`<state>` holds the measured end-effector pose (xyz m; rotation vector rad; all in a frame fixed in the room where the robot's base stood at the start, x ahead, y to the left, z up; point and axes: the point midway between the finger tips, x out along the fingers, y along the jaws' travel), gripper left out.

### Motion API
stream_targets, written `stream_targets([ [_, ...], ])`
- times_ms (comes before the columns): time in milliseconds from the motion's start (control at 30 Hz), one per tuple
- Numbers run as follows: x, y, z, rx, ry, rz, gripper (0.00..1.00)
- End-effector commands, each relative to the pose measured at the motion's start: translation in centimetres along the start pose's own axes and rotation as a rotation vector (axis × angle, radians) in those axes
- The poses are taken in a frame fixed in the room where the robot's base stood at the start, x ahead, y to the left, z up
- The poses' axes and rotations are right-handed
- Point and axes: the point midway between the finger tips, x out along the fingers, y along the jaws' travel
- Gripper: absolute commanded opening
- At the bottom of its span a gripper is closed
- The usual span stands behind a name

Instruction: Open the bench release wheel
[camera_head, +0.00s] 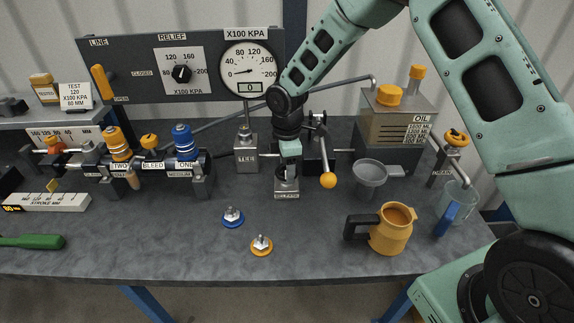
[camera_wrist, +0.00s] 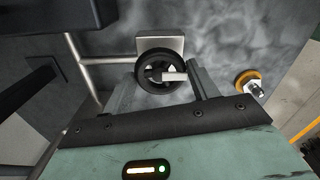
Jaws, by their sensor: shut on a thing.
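The release wheel (camera_wrist: 141,72) is a small black spoked wheel with a pale hub bar. It sits on a square metal block (camera_wrist: 172,42) in the wrist view. My gripper (camera_wrist: 160,78) has one finger on each side of the wheel and is shut on it. In the head view my gripper (camera_head: 287,168) points straight down over the metal block (camera_head: 287,187) at the bench's middle. The wheel is mostly hidden behind the fingers there. The pressure gauge (camera_head: 249,69) stands on the panel behind, with its needle on the left side of the dial.
Right of my gripper are a yellow-knobbed lever (camera_head: 327,180), a grey funnel (camera_head: 370,173) and an orange jug (camera_head: 391,230). Blue (camera_head: 233,218) and yellow (camera_head: 262,246) fittings lie in front. Coupler valves (camera_head: 184,150) stand at left.

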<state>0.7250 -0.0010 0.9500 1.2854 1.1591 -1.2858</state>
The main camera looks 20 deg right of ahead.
Motion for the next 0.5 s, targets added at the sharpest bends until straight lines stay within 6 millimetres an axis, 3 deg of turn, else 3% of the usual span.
stream_targets([
  [200,-0.12,0.12,-0.01,-0.004,0.000,0.004,0.36],
  [233,-0.12,0.12,0.00,-0.004,0.000,0.004,0.62],
  [300,-0.11,0.11,0.00,-0.004,0.000,0.003,0.81],
  [500,-0.05,0.06,0.00,-0.002,0.000,0.002,0.81],
])
